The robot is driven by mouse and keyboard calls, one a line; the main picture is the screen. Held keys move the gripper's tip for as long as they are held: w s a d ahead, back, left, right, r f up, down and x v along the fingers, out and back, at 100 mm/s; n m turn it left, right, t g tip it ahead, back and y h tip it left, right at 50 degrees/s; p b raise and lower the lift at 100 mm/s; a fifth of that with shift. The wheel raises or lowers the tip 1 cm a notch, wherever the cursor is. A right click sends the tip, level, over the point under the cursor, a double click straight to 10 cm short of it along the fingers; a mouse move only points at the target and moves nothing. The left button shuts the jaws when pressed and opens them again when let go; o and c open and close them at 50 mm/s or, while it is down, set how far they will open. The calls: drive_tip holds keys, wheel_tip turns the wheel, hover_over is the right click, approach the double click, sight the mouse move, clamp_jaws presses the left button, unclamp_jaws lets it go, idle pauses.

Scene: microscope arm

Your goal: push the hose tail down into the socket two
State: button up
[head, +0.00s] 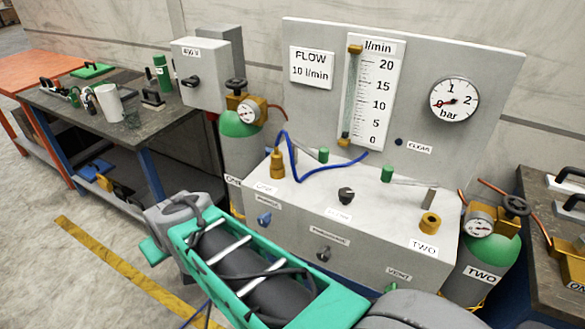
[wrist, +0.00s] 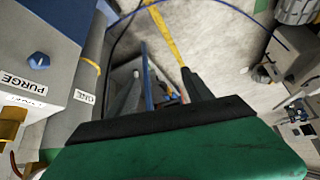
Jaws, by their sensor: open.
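The blue hose (head: 327,170) bends over the bench top in the head view. One end is near the brass fitting (head: 277,165) at the left; the other reaches up right toward the flow tube's foot. I cannot tell which end is the tail. Socket two (head: 430,223) is a short brass ring on the bench's right, above the label TWO, and nothing shows in it. My gripper (wrist: 162,76) is open in the wrist view, its dark fingers apart over the floor, left of the bench. No hose is clearly between them. In the head view my arm hides the fingers.
A flow tube (head: 348,95) and a gauge (head: 454,100) are on the upright panel. Green-capped posts (head: 387,174) and a black knob (head: 346,195) stand on the bench top. Gas cylinders flank it (head: 240,150) (head: 485,257). A workbench (head: 70,113) is at left.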

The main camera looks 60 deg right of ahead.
drive_tip(key=w+d+f+m+t+h+b, duration=0.2)
drive_tip(key=w+d+f+b, duration=0.15)
drive_tip(key=d, duration=0.55)
drive_tip(key=m+t+h+b, duration=0.3)
drive_tip(key=m+h+b, duration=0.3)
drive_tip(key=h, duration=0.5)
approach(277, 166)
drive_tip(key=x, duration=0.4)
drive_tip(key=shift+w+d+f, duration=0.1)
drive_tip(key=shift+w+d, duration=0.1)
drive_tip(key=shift+w, duration=0.05)
drive_tip(key=x, duration=0.7)
drive_tip(key=shift+d+p, duration=0.25)
drive_tip(key=shift+p, duration=0.05)
drive_tip(key=shift+c, duration=0.3)
clamp_jaws()
